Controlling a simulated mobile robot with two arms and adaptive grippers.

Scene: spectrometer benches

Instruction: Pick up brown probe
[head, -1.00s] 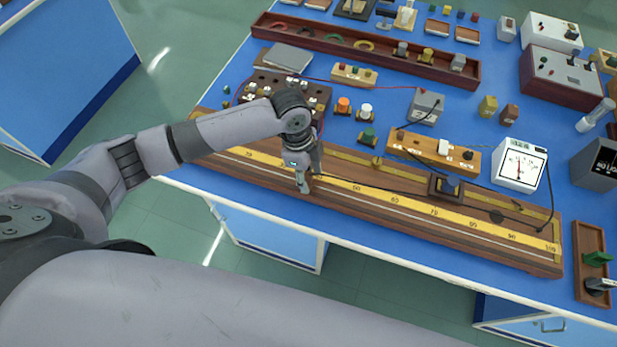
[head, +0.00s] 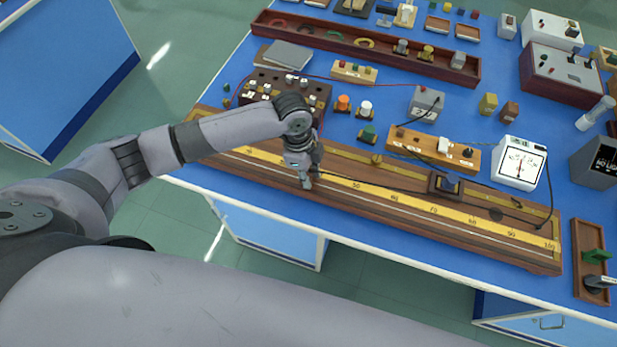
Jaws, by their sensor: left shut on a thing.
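My left gripper (head: 307,182) is over the long wooden metre-scale board (head: 450,222), left of its middle and close above the yellow scale. Its fingers are shut on the brown probe, which they mostly hide. A thin black cable (head: 375,187) runs from beside the fingertips to the right along the board. I cannot tell whether the probe's tip touches the board. My right gripper is not in view.
A dark resistance box (head: 318,96) stands behind the gripper, with orange and white-topped parts to its right. A wooden key strip (head: 465,160) and a white meter (head: 519,163) stand behind the board. The blue bench's front edge is close in front.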

